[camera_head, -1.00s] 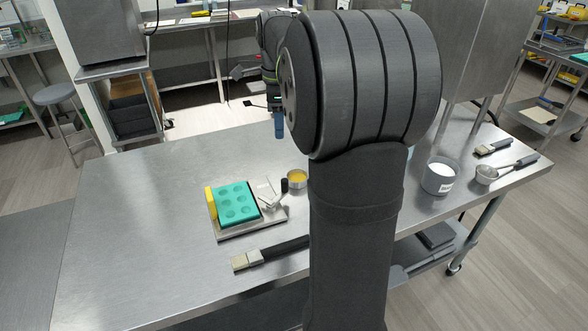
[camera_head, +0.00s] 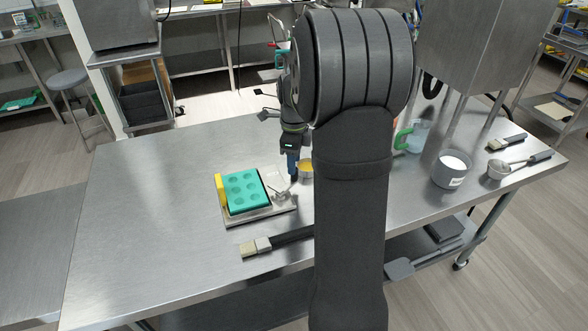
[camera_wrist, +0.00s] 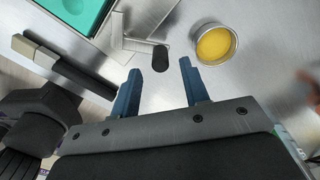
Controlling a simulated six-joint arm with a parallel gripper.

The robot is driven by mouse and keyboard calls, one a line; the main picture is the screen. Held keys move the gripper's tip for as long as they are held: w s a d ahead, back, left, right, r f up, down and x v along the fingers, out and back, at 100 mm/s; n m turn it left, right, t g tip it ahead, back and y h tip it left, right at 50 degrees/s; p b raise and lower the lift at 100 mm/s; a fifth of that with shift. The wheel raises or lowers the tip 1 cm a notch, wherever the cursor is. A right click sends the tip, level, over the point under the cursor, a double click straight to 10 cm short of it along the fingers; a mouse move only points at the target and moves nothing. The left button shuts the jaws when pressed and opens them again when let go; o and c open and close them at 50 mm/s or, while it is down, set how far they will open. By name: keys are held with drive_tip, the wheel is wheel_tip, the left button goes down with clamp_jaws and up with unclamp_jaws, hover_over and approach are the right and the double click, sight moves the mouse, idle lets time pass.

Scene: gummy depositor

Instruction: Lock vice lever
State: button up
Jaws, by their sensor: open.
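The vice (camera_head: 255,215) is a metal plate fixture on the table with a yellow jaw (camera_head: 222,190) on its left. It holds a teal mold (camera_head: 244,190) with several round cavities, partly seen in the wrist view (camera_wrist: 75,12). The vice lever is a metal arm with a black knob (camera_wrist: 160,58), at the vice's right end; in the head view it is partly hidden by my gripper. My gripper (camera_head: 292,174) points down beside the vice's lever end. In the wrist view my gripper (camera_wrist: 160,68) is open, its two blue fingertips on either side of the knob's near end, holding nothing.
A small metal cup of yellow contents (camera_wrist: 214,44) stands right of the lever, near my right finger. A brush (camera_head: 262,245) lies in front of the vice. A grey tub of white powder (camera_head: 450,170) stands farther right. The table's left side is clear.

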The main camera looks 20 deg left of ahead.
drive_tip(key=shift+f, duration=1.9)
clamp_jaws()
